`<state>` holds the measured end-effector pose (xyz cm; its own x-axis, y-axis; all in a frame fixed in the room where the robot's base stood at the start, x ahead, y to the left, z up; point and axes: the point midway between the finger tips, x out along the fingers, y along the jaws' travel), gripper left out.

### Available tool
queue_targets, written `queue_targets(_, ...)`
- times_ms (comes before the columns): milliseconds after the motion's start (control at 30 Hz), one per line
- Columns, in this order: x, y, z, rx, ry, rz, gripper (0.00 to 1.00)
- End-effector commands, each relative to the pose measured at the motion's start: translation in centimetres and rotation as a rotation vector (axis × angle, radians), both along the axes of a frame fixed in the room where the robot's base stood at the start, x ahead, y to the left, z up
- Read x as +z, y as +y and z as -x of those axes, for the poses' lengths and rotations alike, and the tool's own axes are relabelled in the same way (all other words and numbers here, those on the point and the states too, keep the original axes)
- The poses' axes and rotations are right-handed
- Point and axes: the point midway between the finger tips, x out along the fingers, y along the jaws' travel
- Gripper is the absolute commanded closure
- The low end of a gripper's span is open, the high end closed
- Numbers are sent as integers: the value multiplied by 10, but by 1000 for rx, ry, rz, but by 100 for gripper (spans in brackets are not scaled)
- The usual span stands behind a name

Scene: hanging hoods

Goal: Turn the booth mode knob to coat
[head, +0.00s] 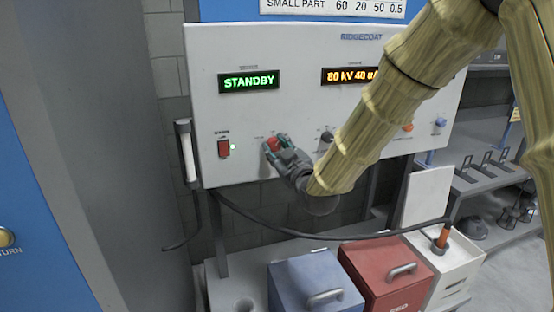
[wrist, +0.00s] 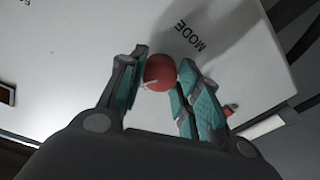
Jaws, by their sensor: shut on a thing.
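The red booth mode knob (wrist: 159,72) sits on the white control panel next to the printed word MODE in the wrist view. My gripper (wrist: 160,80) is shut on the knob, with a teal-padded finger on each side of it. A light pointer mark shows on the knob's near side. In the head view the red knob (head: 272,145) shows between the fingers of my gripper (head: 274,148), at the panel's lower left. The green display (head: 249,81) reads STANDBY. The position labels around the knob are too small or hidden to read.
A red switch (head: 223,149) is left of the knob, and a black knob (head: 327,137) is to its right. An orange display (head: 350,76) is partly covered by my arm. A blue bin (head: 300,280) and a red bin (head: 375,270) stand below, with a dark cable hanging above them.

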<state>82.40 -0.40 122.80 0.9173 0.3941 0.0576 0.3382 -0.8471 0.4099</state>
Motion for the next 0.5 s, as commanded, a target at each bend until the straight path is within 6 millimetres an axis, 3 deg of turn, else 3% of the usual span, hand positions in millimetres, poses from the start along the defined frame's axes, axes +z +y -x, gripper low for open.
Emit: queue_targets(500, -4, 0, 0, 0, 124, -375, 91)
